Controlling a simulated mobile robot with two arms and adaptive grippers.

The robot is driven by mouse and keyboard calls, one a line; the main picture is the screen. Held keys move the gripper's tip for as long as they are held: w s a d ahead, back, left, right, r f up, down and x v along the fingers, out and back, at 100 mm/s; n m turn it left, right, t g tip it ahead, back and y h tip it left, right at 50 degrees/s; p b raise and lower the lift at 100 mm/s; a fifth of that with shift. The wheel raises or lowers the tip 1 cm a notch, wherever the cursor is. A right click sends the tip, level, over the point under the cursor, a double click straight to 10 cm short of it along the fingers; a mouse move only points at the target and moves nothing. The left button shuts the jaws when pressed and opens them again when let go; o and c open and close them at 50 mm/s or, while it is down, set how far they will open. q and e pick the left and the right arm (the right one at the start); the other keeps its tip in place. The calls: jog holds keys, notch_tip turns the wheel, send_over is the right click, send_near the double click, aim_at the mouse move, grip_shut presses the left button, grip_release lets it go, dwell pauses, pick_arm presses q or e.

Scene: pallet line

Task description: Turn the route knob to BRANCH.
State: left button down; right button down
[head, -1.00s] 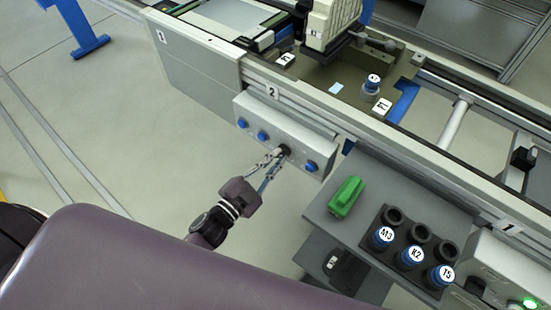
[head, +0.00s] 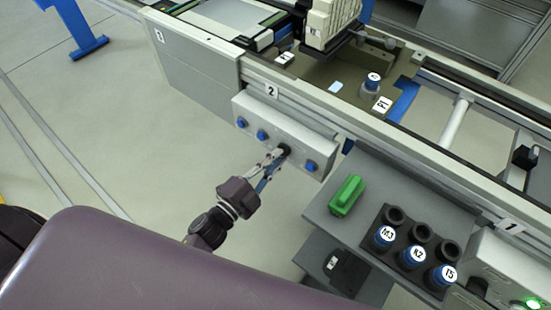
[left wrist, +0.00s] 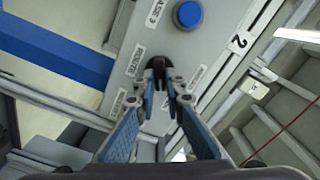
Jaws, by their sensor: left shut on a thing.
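The black route knob (head: 285,150) is on the grey control panel (head: 300,135) on the side of the line, between blue buttons. My left gripper (head: 281,153) is shut on the knob, coming from the front. In the left wrist view the knob (left wrist: 157,66) stands between the two fingertips (left wrist: 158,85), which touch its sides. White labels sit beside it on the panel, too tilted and small to read surely. The knob's pointer direction is hidden or too small to tell. My right gripper is not in view.
Blue buttons (head: 262,135) flank the knob on the panel; one blue button (left wrist: 188,14) shows near it in the wrist view. A shelf right of the panel holds a green object (head: 346,196) and a black rack (head: 375,246) with blue-capped pieces.

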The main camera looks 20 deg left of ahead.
pick_arm(q)
jog(key=shift+f, duration=0.1)
jog(key=c, duration=2)
grip_release()
jog(key=shift+s, duration=0.15)
jog(key=v, duration=1.1)
jog(key=shift+s+a, duration=0.15)
jog(key=shift+s, duration=0.25)
